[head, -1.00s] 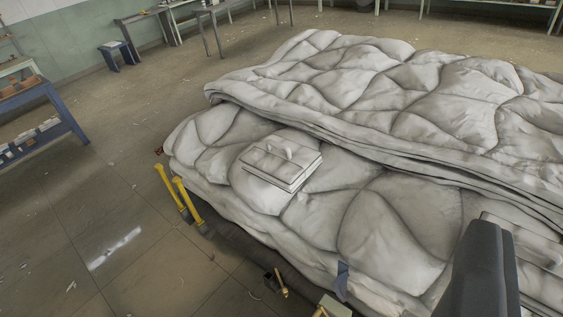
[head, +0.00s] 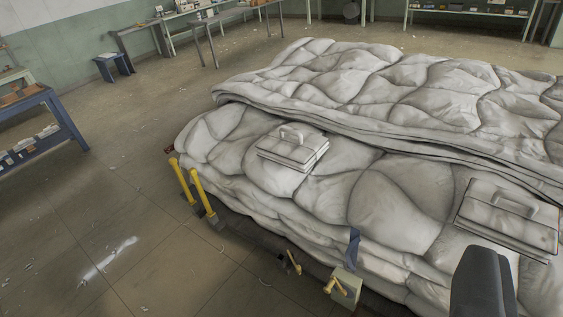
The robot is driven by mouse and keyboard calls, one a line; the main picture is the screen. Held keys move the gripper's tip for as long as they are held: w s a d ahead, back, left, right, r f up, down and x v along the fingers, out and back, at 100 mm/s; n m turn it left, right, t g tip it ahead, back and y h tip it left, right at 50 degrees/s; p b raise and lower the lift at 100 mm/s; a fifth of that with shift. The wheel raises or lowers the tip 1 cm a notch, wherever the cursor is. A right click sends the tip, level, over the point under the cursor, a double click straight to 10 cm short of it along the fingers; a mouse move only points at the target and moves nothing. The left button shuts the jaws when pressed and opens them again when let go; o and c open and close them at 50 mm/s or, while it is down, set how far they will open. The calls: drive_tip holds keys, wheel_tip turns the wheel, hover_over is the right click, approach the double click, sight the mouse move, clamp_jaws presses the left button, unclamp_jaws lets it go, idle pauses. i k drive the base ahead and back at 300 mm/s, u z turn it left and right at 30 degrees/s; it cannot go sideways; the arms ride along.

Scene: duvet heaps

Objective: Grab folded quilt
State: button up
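A white folded quilt (head: 293,149) with a raised handle lies flat on the near part of a large puffy white duvet heap (head: 400,205). A second white folded bundle (head: 508,217), also with a handle, lies on the heap at the right. A dark grey part of my gripper (head: 482,285) shows at the bottom right, in front of the heap and just below the second bundle in the picture. Only this one part shows, and its fingertips cannot be made out. Nothing is seen held.
A thicker duvet layer (head: 340,75) rises behind the bundles. Yellow posts (head: 196,190) and a pale box (head: 346,285) stand along the heap's near edge.

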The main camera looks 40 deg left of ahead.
sight(294, 149)
drive_tip(key=k, duration=0.55)
drive_tip(key=u, duration=0.6)
drive_tip(key=i, duration=1.3)
drive_tip(key=u, duration=0.8)
drive_tip(key=i, duration=1.45)
drive_tip(key=u, duration=0.05)
